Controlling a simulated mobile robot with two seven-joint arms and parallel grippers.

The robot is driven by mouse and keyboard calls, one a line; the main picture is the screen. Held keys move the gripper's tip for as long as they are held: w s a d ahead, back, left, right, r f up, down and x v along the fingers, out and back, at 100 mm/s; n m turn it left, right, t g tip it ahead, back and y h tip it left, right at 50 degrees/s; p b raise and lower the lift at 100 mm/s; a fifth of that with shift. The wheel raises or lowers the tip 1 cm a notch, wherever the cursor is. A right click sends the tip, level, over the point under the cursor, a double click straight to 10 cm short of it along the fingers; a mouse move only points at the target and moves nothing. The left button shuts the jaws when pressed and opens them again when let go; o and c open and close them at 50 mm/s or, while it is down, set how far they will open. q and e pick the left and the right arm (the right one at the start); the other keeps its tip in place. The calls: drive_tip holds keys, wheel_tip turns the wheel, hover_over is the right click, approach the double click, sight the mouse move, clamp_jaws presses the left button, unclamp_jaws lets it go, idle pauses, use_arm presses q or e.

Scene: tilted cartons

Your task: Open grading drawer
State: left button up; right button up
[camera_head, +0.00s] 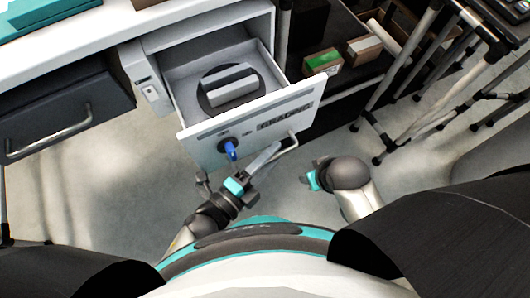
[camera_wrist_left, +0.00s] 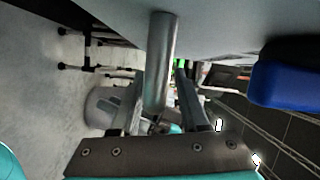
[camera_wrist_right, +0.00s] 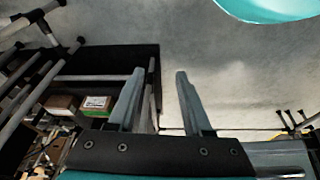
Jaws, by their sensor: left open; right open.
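The grading drawer (camera_head: 240,135), with a white front lettered "GRADING", stands pulled out of its cabinet. Its inside shows, with a grey block on a dark round base (camera_head: 231,88) in it. A blue key (camera_head: 231,150) sticks out of the front. The metal bar handle (camera_head: 289,145) is at the front's lower right. My left gripper (camera_head: 268,155) is at the handle. In the left wrist view the handle bar (camera_wrist_left: 161,60) lies between the open fingers (camera_wrist_left: 160,95), not visibly clamped. My right gripper (camera_head: 308,180) is open and empty, clear of the drawer; its fingers (camera_wrist_right: 157,85) show apart.
A closed dark drawer (camera_head: 60,120) with a bar handle is at the left under the white worktop (camera_head: 95,45). A dark shelf with a green-and-white carton (camera_head: 322,62) is right of the drawer. Metal stand legs (camera_head: 405,75) stand at the right. The floor before the drawer is clear.

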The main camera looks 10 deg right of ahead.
use_arm(q)
drive_tip(key=shift+s+a, duration=0.25)
drive_tip(key=p+v, duration=0.3)
drive_tip(key=v, duration=1.1)
drive_tip(key=shift+a, duration=0.3)
use_arm(e)
drive_tip(key=s+f+g, duration=0.1)
drive_tip(key=s+f, duration=0.2)
drive_tip(key=f, duration=0.3)
drive_tip(key=shift+d, duration=0.3)
use_arm(q)
drive_tip(key=shift+s, duration=0.1)
use_arm(e)
drive_tip(key=shift+s, duration=0.1)
